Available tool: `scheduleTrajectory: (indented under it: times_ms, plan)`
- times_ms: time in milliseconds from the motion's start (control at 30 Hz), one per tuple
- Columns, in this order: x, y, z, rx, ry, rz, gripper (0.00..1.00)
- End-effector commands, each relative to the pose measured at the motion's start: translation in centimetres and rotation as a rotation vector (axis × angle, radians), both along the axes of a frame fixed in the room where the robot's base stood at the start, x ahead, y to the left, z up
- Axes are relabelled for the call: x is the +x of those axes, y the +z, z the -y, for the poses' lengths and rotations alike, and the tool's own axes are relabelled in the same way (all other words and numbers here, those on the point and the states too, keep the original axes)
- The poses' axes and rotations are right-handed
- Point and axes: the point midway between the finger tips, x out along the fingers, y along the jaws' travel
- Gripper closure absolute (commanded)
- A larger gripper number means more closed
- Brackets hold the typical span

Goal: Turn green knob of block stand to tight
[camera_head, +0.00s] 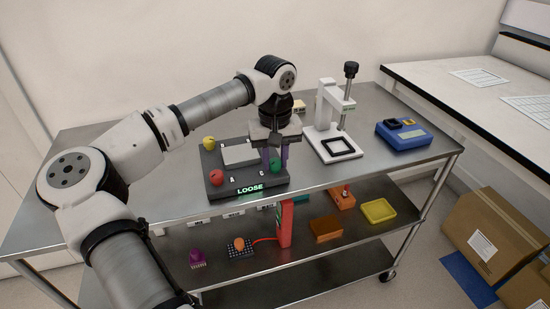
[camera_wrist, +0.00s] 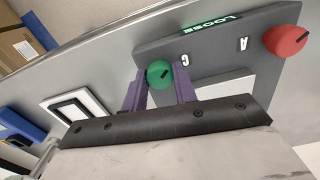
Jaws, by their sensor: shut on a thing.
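The block stand (camera_head: 245,184) is a dark grey base on the metal cart top, with a lit sign reading LOOSE on its front edge. The green knob (camera_head: 276,166) is at its front right corner, by the letter C. In the wrist view the green knob (camera_wrist: 160,74) sits between the purple fingers of my gripper (camera_wrist: 160,80), which is shut on it from above. A red knob (camera_head: 216,178) is at the front left by the letter A, and a yellow knob (camera_head: 209,142) is at the back left. Any knob at the back right is hidden by my gripper.
A white press-like stand (camera_head: 325,110) and a blue device (camera_head: 404,135) stand right of the block stand. Lower shelves hold a yellow tray (camera_head: 379,211) and small parts. A white bench (camera_head: 480,100) and cardboard boxes (camera_head: 500,240) are at the right.

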Motion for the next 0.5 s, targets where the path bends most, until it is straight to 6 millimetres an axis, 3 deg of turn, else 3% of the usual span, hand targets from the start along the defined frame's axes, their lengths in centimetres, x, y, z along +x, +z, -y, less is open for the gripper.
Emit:
scheduleTrajectory:
  times_ms: [233, 267, 400, 500]
  plan:
    - [0.04, 0.10, 0.00, -0.001, 0.001, 0.002, 0.95]
    - [0.04, 0.10, 0.00, -0.001, 0.001, 0.002, 0.71]
    - [0.03, 0.08, 0.00, -0.001, 0.002, 0.001, 0.52]
    - [0.02, 0.05, 0.00, 0.000, 0.002, 0.001, 0.50]
